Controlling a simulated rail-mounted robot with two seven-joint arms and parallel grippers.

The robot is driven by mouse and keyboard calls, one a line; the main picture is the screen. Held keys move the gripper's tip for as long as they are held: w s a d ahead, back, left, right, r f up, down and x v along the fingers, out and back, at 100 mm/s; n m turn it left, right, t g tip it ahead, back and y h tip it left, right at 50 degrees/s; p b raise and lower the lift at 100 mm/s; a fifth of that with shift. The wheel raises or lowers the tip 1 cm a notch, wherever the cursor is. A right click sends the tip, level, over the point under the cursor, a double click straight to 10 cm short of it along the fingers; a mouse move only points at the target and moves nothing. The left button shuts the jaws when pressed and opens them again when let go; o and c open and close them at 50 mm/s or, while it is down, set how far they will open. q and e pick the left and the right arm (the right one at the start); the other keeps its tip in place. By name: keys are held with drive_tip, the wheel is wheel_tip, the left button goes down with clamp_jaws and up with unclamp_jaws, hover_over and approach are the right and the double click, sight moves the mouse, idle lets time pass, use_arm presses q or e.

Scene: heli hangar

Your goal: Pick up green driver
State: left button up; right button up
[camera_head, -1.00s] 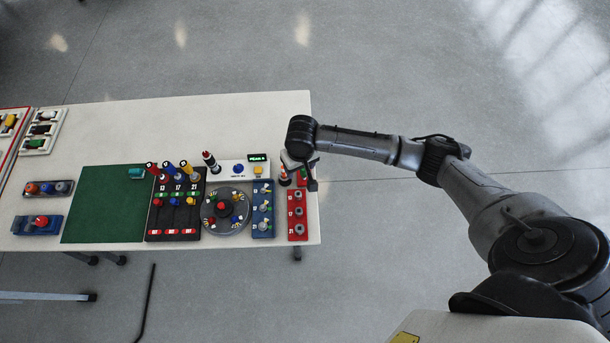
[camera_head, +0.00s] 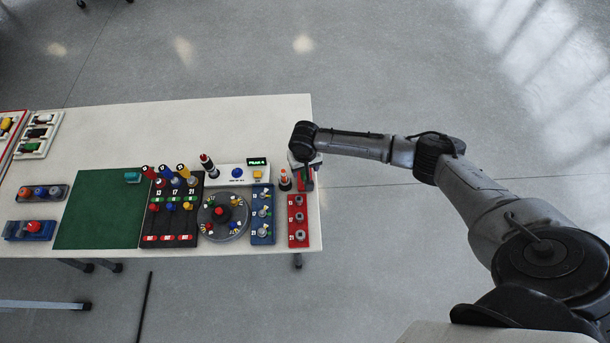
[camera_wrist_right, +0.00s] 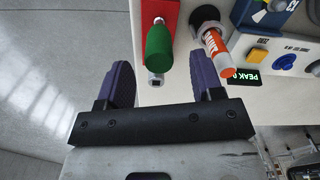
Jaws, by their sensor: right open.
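The green driver (camera_wrist_right: 158,46) shows its green handle in the right wrist view, with a small metal part above it. It stands at a red holder (camera_wrist_right: 152,12) by the table's edge. My right gripper (camera_wrist_right: 160,64) is open, with one purple finger on each side of the driver's line. The handle appears between or just beyond the fingertips, and I cannot tell the exact depth. No grip on it shows. In the head view my right gripper (camera_head: 304,165) is over the right end of the table and largely hides that spot. My left gripper is not in view.
An orange-and-white marker (camera_wrist_right: 217,55) in a dark round base stands close beside the right finger. A red block (camera_head: 298,221), blue block (camera_head: 262,232), round turntable (camera_head: 223,232) and white display panel (camera_head: 228,177) crowd nearby. The table's back (camera_head: 200,125) is clear.

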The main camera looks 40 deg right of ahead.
sight(305, 178)
drive_tip(key=shift+f, duration=2.55)
drive_tip(key=c, duration=1)
drive_tip(key=shift+r, duration=0.1)
